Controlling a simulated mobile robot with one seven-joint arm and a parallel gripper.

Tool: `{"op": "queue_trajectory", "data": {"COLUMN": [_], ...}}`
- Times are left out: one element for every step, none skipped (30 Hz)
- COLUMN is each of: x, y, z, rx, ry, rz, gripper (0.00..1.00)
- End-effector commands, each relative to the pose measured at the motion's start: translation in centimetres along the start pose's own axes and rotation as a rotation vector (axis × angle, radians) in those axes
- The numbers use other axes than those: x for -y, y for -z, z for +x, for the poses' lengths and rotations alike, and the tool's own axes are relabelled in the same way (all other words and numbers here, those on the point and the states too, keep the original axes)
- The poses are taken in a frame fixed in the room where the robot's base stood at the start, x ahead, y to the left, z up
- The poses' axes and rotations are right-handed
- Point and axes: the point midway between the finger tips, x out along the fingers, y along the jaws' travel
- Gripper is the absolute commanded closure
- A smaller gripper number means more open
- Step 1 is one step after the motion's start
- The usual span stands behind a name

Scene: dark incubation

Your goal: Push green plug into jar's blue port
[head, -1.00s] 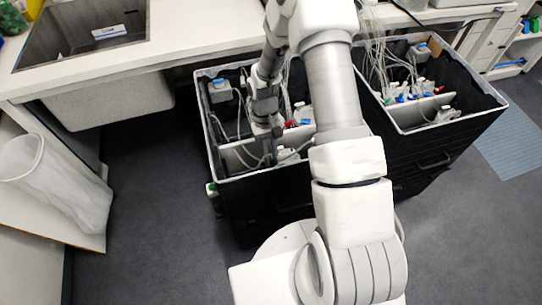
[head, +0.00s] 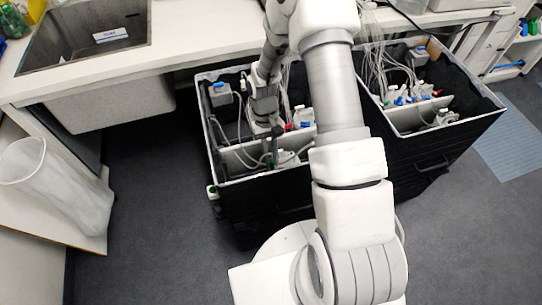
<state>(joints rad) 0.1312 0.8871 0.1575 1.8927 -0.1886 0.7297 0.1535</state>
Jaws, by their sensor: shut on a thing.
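My gripper (head: 273,144) reaches down into the left black bin, over its front part. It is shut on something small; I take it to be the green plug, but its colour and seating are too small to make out. A pale jar (head: 287,158) stands just right of the fingertips, low in the front compartment. I cannot tell whether the held piece touches it, and its port is not clear. Another jar with a blue cap (head: 303,115) stands behind the divider, and one more blue-capped jar (head: 219,92) stands at the back left.
The left bin (head: 215,160) has a pale rim, a white divider (head: 237,156) and loose white tubes. A second bin (head: 470,120) with jars and tubes is on the right. A sink counter (head: 180,40) lies behind, and a waste basket (head: 60,190) stands left.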

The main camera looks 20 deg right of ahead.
Motion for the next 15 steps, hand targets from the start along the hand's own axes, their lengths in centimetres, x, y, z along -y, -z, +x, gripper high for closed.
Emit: {"op": "queue_trajectory", "data": {"x": [0.0, 0.0, 0.0, 0.0, 0.0, 0.0, 0.01, 0.02, 0.02, 0.02, 0.02, 0.02, 0.02, 0.01, 0.01], "y": [-0.02, -0.01, -0.01, -0.01, 0.0, 0.0, 0.03, 0.04, 0.02, 0.0, -0.01, -0.01, -0.01, -0.01, -0.05], "z": [-0.01, 0.01, 0.02, 0.02, 0.02, 0.03, 0.08, 0.12, 0.08, 0.04, 0.03, 0.03, 0.02, -0.03, -0.22], "rx": [0.0, 0.0, 0.0, 0.0, 0.0, 0.0, 0.0, 0.0, 0.0, 0.0, 0.0, 0.0, 0.0, 0.0, 0.0], "ry": [0.0, 0.0, 0.0, 0.0, 0.0, 0.0, 0.0, 0.0, 0.0, 0.0, 0.0, 0.0, 0.0, 0.0, 0.0], "rz": [0.0, 0.0, 0.0, 0.0, 0.0, 0.0, 0.0, 0.0, 0.0, 0.0, 0.0, 0.0, 0.0, 0.0, 0.0], "gripper": [1.0, 1.0, 1.0, 1.0, 1.0, 1.0, 1.0, 1.0, 1.0, 1.0, 1.0, 1.0, 1.0, 1.0, 1.0]}}
